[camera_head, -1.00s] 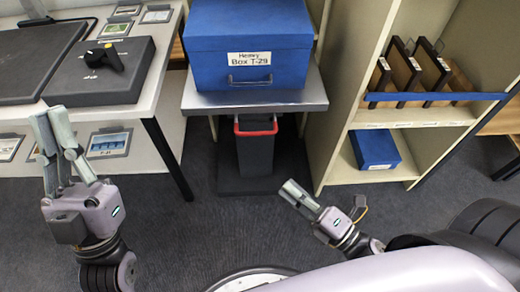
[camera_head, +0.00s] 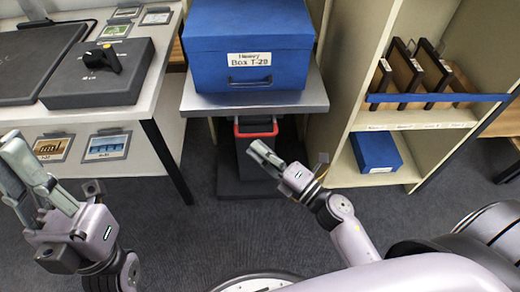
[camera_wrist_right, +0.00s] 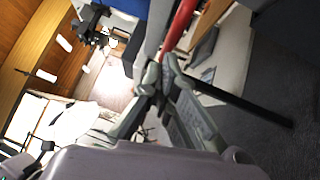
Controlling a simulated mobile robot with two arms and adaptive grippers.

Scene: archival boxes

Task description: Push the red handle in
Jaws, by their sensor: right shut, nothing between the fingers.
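The red handle (camera_head: 256,133) is a band around the top of a dark column under the metal shelf that holds the blue box. In the right wrist view the red handle (camera_wrist_right: 180,25) shows as a slanted red bar at the top, just beyond the fingers. My right gripper (camera_head: 256,148) is shut and empty, its fingertips just below the front of the handle in the head view; I cannot tell whether they touch it. The right fingers (camera_wrist_right: 158,75) also show in the wrist view. My left gripper (camera_head: 22,165) is at the far left, its two fingers apart, away from the handle.
The blue box (camera_head: 250,50) sits on the metal shelf (camera_head: 255,102) above the handle. A white table (camera_head: 150,90) with a black knob unit (camera_head: 102,75) stands at the left. A shelf unit (camera_head: 415,118) with a blue strap stands at the right. Grey floor (camera_head: 200,235) is clear in front.

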